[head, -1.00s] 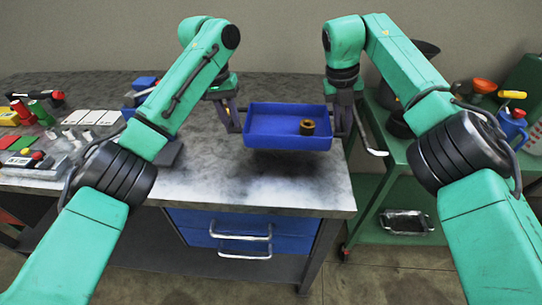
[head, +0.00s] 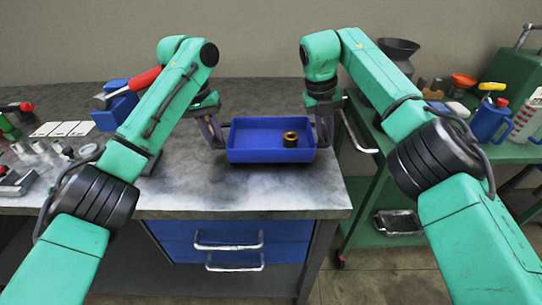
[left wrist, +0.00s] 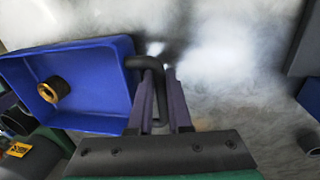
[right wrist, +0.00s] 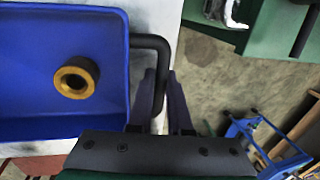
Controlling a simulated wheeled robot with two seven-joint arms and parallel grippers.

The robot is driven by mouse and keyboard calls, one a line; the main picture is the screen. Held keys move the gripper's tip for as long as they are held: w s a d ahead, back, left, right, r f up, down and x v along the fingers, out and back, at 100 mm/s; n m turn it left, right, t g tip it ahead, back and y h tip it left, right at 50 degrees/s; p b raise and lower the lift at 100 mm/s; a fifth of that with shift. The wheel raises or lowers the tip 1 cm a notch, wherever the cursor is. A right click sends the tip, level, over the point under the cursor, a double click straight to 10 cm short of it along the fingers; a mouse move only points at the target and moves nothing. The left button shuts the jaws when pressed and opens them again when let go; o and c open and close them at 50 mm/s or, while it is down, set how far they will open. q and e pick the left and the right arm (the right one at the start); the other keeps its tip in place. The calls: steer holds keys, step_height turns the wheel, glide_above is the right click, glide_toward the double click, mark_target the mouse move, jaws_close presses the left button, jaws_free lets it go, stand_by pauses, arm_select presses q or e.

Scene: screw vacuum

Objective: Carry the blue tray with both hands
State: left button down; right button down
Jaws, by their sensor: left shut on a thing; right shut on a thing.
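The blue tray (head: 262,155) is roughly level over the right part of the grey workbench (head: 240,190). I cannot tell whether it touches the worktop. A brass-and-dark ring-shaped part (head: 290,139) sits inside, right of the middle. My left gripper (head: 217,134) is shut on the tray's dark left handle (left wrist: 150,64). My right gripper (head: 325,130) is shut on the dark right handle (right wrist: 150,42). The tray also shows in the left wrist view (left wrist: 95,75) and the right wrist view (right wrist: 40,60), with the ring-shaped part (right wrist: 76,77) in it.
A green cart (head: 400,175) stands right of the bench, carrying a blue jug (head: 488,120) and several other items. A red-handled tool (head: 145,79) and a blue block (head: 118,108) are left of my left gripper. The worktop in front of the tray is clear.

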arm_select(q)
steer(key=shift+a+f+b, duration=0.1)
steer(key=shift+f+b, duration=0.25)
steer(key=shift+f, duration=0.35)
arm_select(e)
steer(key=shift+d+f, duration=0.1)
steer(key=shift+f, duration=0.6)
arm_select(q)
steer(key=c, duration=0.8)
jaws_free()
steer(key=shift+r, duration=0.1)
steer(key=shift+c, duration=0.2)
arm_select(e)
steer(key=c, duration=0.8)
jaws_free()
steer(key=shift+r, duration=0.1)
steer(key=shift+c, duration=0.2)
